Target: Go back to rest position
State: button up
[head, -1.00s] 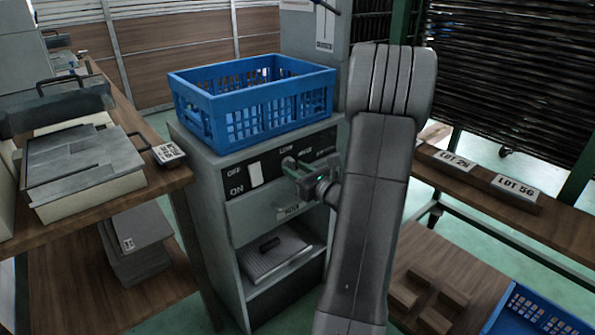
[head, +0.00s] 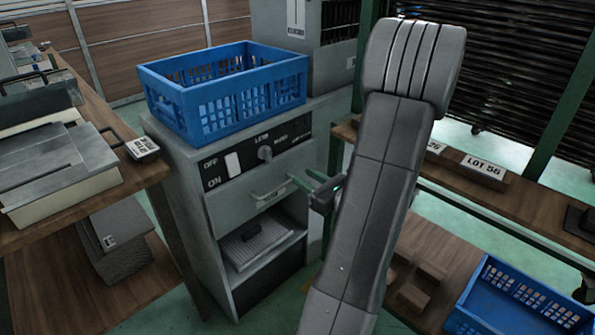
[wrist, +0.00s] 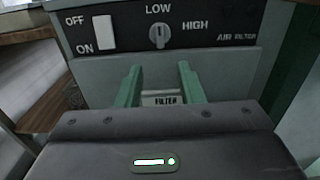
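My gripper (head: 312,183) is open, in front of the air filter unit (head: 222,212), right of and below its dial. In the wrist view its two green fingers (wrist: 160,84) stand apart with nothing between them but the view of the FILTER label (wrist: 163,99) behind. The grey dial (wrist: 159,36) sits under the word LOW, with its mark upward; it also shows in the head view (head: 265,153). The white OFF/ON switch (wrist: 104,32) is left of it. My arm hides part of the scene right of the unit.
A blue crate (head: 222,128) stands on the unit. A wooden bench (head: 150,178) with grey panels is at left. A shelf with LOT blocks (head: 482,168) and another blue crate (head: 520,297) are at right. An open compartment with a ridged tray (head: 260,245) is below the drawer.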

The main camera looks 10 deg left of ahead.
aim_at(270, 156)
jog(key=shift+s+d, duration=0.25)
jog(key=b+x, duration=0.1)
jog(key=x, duration=1.3)
jog(key=shift+b, duration=0.4)
jog(key=shift+d, duration=0.1)
jog(key=shift+s+d, duration=0.1)
